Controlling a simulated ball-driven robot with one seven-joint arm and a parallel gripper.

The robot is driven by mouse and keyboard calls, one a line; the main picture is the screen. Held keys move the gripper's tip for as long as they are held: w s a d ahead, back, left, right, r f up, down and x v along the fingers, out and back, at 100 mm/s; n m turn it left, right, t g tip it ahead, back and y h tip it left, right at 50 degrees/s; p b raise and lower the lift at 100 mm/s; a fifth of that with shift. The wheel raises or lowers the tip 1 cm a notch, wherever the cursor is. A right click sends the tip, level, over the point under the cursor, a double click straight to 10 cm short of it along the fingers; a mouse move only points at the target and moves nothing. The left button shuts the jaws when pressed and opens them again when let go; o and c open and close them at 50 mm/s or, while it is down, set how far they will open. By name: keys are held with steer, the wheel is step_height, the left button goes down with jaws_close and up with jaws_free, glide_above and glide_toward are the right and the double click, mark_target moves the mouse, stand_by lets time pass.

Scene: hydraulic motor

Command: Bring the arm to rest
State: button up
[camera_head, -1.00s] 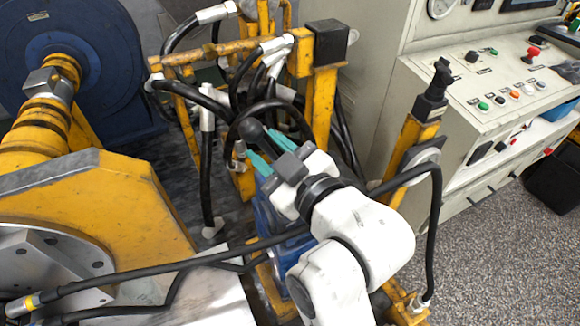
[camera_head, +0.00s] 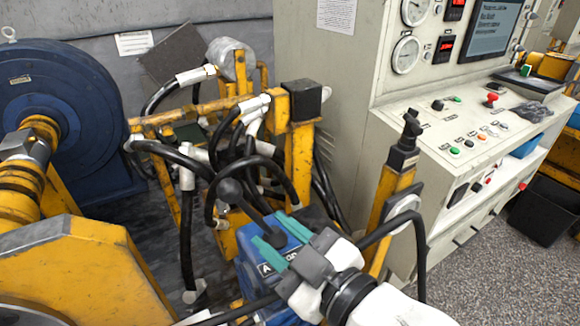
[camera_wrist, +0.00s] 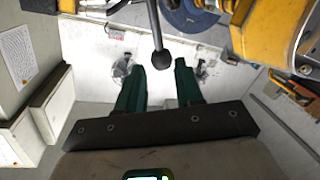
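My gripper (camera_head: 268,228) has two teal fingers and a white and grey body. It is low in the middle of the head view, in front of the blue motor housing (camera_head: 265,262). Its fingers stand apart in the wrist view (camera_wrist: 160,72), with no object gripped between them. A black lever with a ball knob (camera_head: 230,190) lies close to the fingertips in the head view. In the wrist view the ball knob (camera_wrist: 161,60) shows near the gap between the fingers; I cannot tell whether they touch. My white arm leaves the head view at lower right.
Black hoses (camera_head: 187,235) loop around the yellow frame (camera_head: 298,160) behind my gripper. A yellow post with a black top (camera_head: 390,190) stands just right. The control console (camera_head: 470,140) is further right, a blue wheel (camera_head: 60,130) at left.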

steer(key=s+d+f+m+g+h, duration=0.3)
steer(key=d+f+m+h, duration=0.4)
steer(key=d+f, duration=0.9)
steer(key=s+d+f+m+g+h, duration=0.2)
steer(key=s+d+f+m+g, duration=0.1)
steer(key=s+d+f, duration=0.4)
steer(key=s+d+f+m+g+h+p, duration=0.1)
steer(key=s+d+f+m+g+h, duration=0.2)
steer(key=s+d+f, duration=0.4)
steer(key=s+f+m+g, duration=0.1)
steer(key=s+f+g, duration=0.1)
steer(key=s, duration=0.4)
steer(key=shift+d+p, duration=0.3)
steer(key=shift+d, duration=0.1)
